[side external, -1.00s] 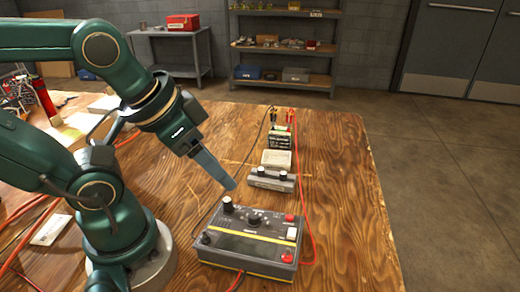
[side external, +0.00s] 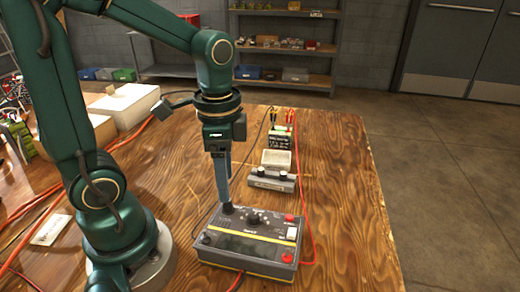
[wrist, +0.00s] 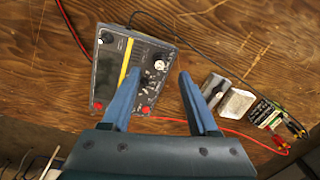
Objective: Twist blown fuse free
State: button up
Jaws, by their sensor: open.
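The grey charger box (side external: 222,257) with a yellow stripe lies on the wooden bench; it also shows in the wrist view (wrist: 108,68). A pale-topped round cap (wrist: 160,62), which looks like the fuse cap, stands at one corner of the box. My gripper (side external: 227,206) points straight down at the box's back left corner, and its fingers hide the cap in the side view. In the wrist view my gripper (wrist: 159,75) is open, one blue finger on each side of the cap. Gaps show on both sides; I cannot tell how far the fingers reach down.
A dark knob (side external: 254,217) and red buttons (side external: 289,217) sit on the box top. Behind the box stand a small two-knob unit (side external: 271,181), a pale tray (side external: 277,159) and a battery (side external: 279,139). A red cable (side external: 312,232) runs along the right. The bench's right side is clear.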

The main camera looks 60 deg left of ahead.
aim_at(228, 205)
jog(key=shift+f, duration=2.15)
grip_shut()
